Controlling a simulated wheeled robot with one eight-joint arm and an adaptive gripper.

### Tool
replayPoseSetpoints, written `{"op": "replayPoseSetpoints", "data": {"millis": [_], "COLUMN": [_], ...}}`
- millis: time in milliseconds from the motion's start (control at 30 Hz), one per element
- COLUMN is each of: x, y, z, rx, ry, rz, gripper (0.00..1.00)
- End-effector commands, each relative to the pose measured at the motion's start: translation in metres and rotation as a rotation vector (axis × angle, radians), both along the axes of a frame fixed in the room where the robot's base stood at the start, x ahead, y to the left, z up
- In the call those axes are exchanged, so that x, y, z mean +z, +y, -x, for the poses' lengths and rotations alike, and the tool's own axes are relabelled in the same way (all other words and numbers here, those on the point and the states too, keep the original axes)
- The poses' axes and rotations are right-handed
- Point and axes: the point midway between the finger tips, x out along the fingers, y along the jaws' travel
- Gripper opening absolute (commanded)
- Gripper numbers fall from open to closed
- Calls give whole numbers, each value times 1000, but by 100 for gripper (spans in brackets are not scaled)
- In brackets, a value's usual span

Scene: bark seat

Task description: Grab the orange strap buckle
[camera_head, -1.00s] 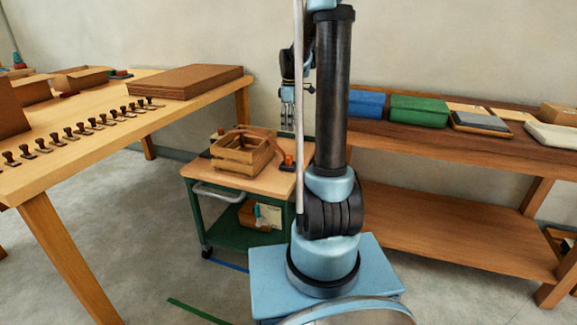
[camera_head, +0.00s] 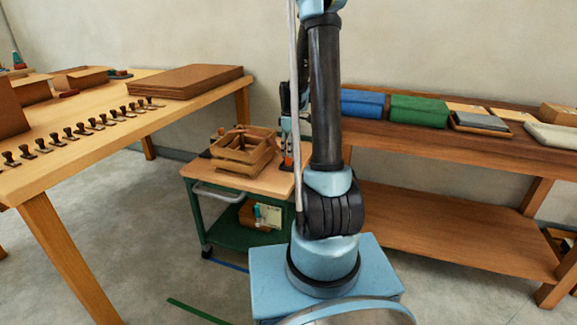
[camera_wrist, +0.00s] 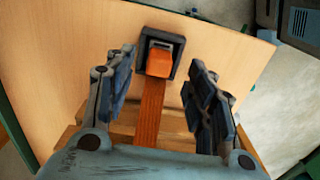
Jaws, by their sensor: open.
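The orange strap buckle (camera_wrist: 160,60) shows in the wrist view as an orange block in a dark frame, lying over the pale wooden cart top. An orange-brown strap (camera_wrist: 149,110) runs from it down the picture toward the wooden crate. In the head view a bit of the orange buckle (camera_head: 289,160) shows at the right side of the cart top. My gripper (camera_wrist: 164,66) is open, with one finger on each side of the buckle and strap and a gap on both sides. In the head view my gripper (camera_head: 287,143) is low over the cart's right side, partly hidden by my arm.
The slatted wooden crate (camera_head: 240,168) stands on the green cart (camera_head: 190,168), left of my gripper. A long table (camera_head: 200,105) with a row of stamps is at the left. A shelf bench (camera_head: 460,152) with coloured boxes is at the right, behind my arm.

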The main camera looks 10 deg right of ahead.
Motion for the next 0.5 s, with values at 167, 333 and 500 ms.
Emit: {"op": "replayPoseSetpoints", "data": {"millis": [167,333,500], "x": [-21,-39,-47], "y": [4,5,5], "z": [-3,-4,-3], "rx": [1,0,0], "ry": [0,0,0], "rz": [0,0,0], "gripper": [50,50,50]}}
